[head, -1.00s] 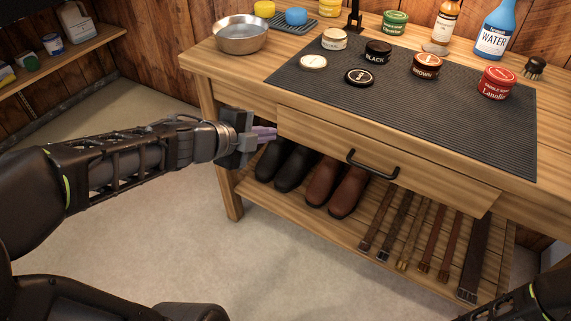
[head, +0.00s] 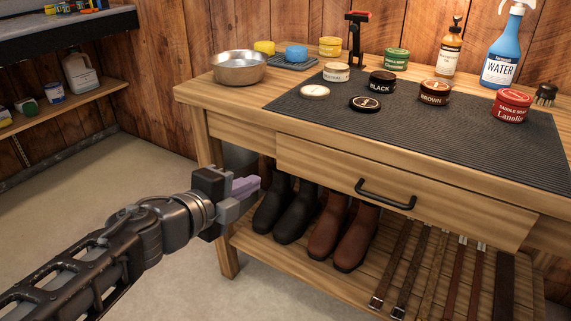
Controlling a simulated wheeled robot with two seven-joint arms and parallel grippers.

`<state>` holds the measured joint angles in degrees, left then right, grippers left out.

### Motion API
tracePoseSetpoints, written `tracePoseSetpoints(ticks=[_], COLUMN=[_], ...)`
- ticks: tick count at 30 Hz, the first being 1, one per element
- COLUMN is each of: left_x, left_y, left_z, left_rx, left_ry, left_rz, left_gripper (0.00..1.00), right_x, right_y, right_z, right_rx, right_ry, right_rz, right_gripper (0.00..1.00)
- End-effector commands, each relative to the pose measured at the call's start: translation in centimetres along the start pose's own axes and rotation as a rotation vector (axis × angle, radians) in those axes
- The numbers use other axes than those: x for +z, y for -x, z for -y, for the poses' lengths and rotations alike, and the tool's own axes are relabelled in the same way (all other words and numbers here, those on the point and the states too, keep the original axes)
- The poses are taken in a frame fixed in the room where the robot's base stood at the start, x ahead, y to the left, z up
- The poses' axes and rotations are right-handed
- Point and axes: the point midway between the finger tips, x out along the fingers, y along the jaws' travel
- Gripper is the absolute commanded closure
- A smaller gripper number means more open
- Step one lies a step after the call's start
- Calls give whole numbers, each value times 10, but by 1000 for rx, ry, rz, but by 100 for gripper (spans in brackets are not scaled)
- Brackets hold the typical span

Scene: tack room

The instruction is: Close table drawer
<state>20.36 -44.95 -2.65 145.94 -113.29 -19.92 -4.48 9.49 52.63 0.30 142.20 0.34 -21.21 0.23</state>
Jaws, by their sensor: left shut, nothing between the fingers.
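The wooden table (head: 225,95) has one wide drawer (head: 315,165) under its top, with a black bar handle (head: 385,195). The drawer front stands a little out from the table's frame, so the drawer looks partly open; its inside is hidden. My left gripper (head: 248,187) is shut and empty, with pale purple fingers. In the picture it is left of and below the drawer's left end, in front of the dark boots, and apart from the handle. My right gripper is out of view.
Black boots (head: 296,212) and brown boots (head: 357,238) stand on the lower shelf beside several leather straps (head: 430,270). A metal bowl (head: 239,68), polish tins and a blue water spray bottle (head: 502,50) stand on top. The floor at left is clear.

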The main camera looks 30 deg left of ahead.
Motion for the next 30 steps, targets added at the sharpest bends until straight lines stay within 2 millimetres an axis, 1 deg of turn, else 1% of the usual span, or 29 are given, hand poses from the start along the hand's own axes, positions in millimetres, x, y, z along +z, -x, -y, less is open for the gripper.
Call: tracePoseSetpoints(ticks=[7,13,22,28,29,30], left_x=[-1,-1,0,0,1,0], left_y=[-12,-27,-49,-73,-80,-91], left_z=[4,0,0,1,-4,-8], left_rx=[-5,13,9,10,9,5], left_ry=[4,3,5,6,5,1], left_rz=[-6,-3,2,0,1,0], left_gripper=[100,100,100,100,100,100], right_x=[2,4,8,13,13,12], right_y=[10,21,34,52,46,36], right_z=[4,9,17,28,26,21], right_rx=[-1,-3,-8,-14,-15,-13], right_ry=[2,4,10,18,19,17], right_rz=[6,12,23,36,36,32], right_gripper=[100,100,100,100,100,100])
